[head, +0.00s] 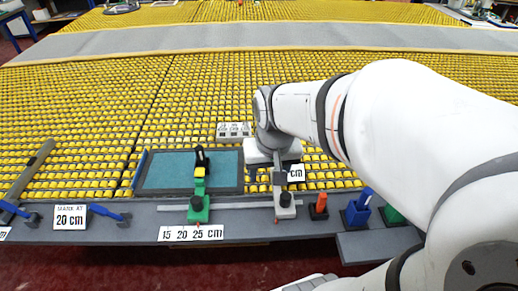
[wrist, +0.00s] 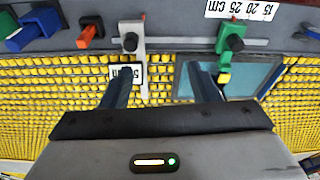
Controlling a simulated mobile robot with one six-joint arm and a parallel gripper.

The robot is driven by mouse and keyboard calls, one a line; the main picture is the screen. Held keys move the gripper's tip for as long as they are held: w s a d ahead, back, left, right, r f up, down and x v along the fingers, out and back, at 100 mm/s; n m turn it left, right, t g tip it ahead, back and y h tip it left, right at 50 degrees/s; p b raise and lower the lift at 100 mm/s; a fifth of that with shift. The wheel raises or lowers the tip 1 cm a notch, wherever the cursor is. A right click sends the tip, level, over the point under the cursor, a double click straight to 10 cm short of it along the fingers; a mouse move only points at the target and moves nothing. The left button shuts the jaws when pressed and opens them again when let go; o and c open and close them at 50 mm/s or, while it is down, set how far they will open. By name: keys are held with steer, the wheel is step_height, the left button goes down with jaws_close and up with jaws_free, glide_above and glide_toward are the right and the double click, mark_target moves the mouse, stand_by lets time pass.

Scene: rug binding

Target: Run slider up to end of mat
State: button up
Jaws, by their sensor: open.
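The teal mat (head: 190,172) with a dark border lies flat on the yellow rollers; it also shows in the wrist view (wrist: 250,75). A light grey slider (head: 285,208) with a black knob sits on the rail to the right of the mat, with a gap between them; it also shows in the wrist view (wrist: 131,58). A green piece (head: 198,207) with a black knob stands on the same rail at the mat's front edge. My gripper (head: 265,180) is open and empty, fingers pointing down near the mat's right end, behind and left of the slider's knob.
The grey rail (head: 245,206) runs along the bench front behind a 15 20 25 cm label (head: 191,233). An orange-topped holder (head: 319,206) and a blue block (head: 357,207) stand to the right. A blue-handled tool (head: 108,213) lies left.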

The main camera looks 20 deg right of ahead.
mark_target(286, 196)
steer(key=w+d+f+m+b, duration=0.1)
steer(key=w+d+f, duration=0.1)
steer(key=f, duration=0.3)
steer(key=w+d+f+m+g+b, duration=0.1)
steer(key=w+d+f, duration=0.1)
steer(key=d+f, duration=0.2)
steer(key=w+d+f+m+g+b, duration=0.1)
steer(key=w+d+f+m, duration=0.1)
steer(key=f, duration=0.5)
steer(key=shift+w+d, duration=0.5)
steer(key=shift+d, duration=0.05)
steer(key=shift+f, duration=3.95)
steer(key=shift+c, duration=0.4)
jaws_close()
